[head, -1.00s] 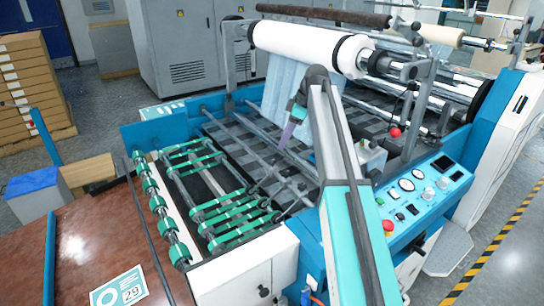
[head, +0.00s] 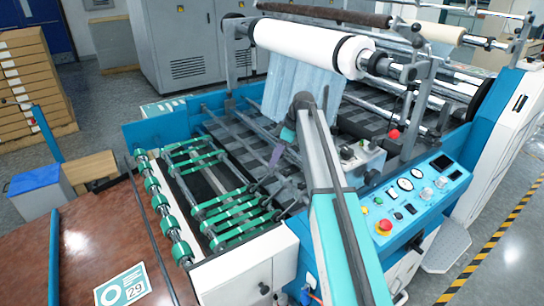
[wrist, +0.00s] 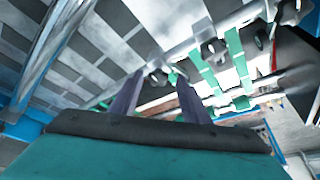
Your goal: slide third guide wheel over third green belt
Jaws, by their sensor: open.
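Several green belts (head: 232,222) run side by side over rollers at the machine's near left end; they also show in the wrist view (wrist: 212,68). Small dark guide wheels sit along a metal bar by the belts' inner ends. In the wrist view, one guide wheel (wrist: 157,72) is just beyond and between my fingertips, and another guide wheel (wrist: 214,50) is farther right, by a green belt. My gripper (wrist: 156,84) is open, with two dark fingers apart. In the head view, my gripper (head: 270,172) is low over the bars; its fingertips are small there. I cannot tell which wheel is third.
A large white roll (head: 305,45) with a hanging sheet is above the slatted bed. Metal bars cross the bed around my gripper. A control panel (head: 415,195) is at the right, and a brown table (head: 95,235) with a card marked 29 is at the left.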

